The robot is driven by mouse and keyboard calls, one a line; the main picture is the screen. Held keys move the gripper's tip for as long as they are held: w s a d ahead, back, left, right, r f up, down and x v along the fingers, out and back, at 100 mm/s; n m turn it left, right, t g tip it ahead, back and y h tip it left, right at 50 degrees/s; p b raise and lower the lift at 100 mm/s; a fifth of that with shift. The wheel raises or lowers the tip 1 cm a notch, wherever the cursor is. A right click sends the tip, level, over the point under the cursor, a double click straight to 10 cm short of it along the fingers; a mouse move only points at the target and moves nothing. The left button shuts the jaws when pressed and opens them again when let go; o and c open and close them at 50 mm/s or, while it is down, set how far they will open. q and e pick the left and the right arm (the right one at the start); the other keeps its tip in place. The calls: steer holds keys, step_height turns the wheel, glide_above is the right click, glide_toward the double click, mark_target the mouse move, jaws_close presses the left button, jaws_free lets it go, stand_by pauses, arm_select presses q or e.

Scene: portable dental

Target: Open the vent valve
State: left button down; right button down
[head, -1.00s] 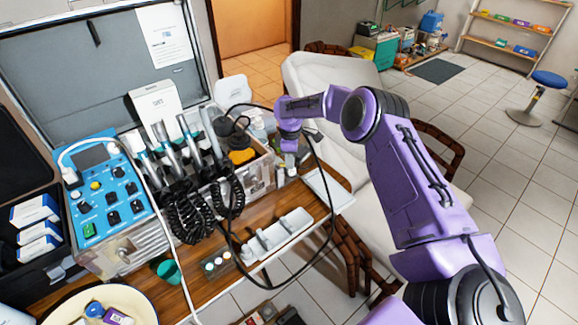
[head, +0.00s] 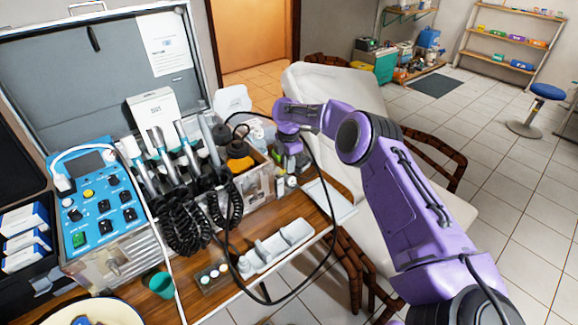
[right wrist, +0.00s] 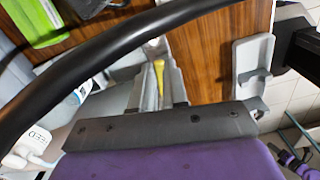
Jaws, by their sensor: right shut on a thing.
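My right gripper (head: 283,168) is at the right end of the dental unit's metal case, between the case and the white chair. In the right wrist view the fingers (right wrist: 160,72) are closed around a slim yellow handle (right wrist: 159,78). It looks like the vent valve's lever, but its base and the valve body are hidden. In the head view the arm hides the handle. I cannot tell whether the valve is open. My left gripper is not in view.
A black hose (head: 333,215) loops beside the gripper and crosses close in front of the wrist camera. A white tray (head: 262,255) lies on the wooden table (head: 190,268). The blue control unit (head: 100,205) and coiled handpiece cords (head: 185,225) stand left. A white chair (head: 385,235) is behind the arm.

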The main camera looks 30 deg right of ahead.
stand_by(0.4)
steer(key=c, duration=1.1)
jaws_free()
steer(key=shift+c, duration=0.2)
step_height(320, 180, up, 10)
steer(key=b, duration=0.1)
steer(key=shift+r, duration=0.25)
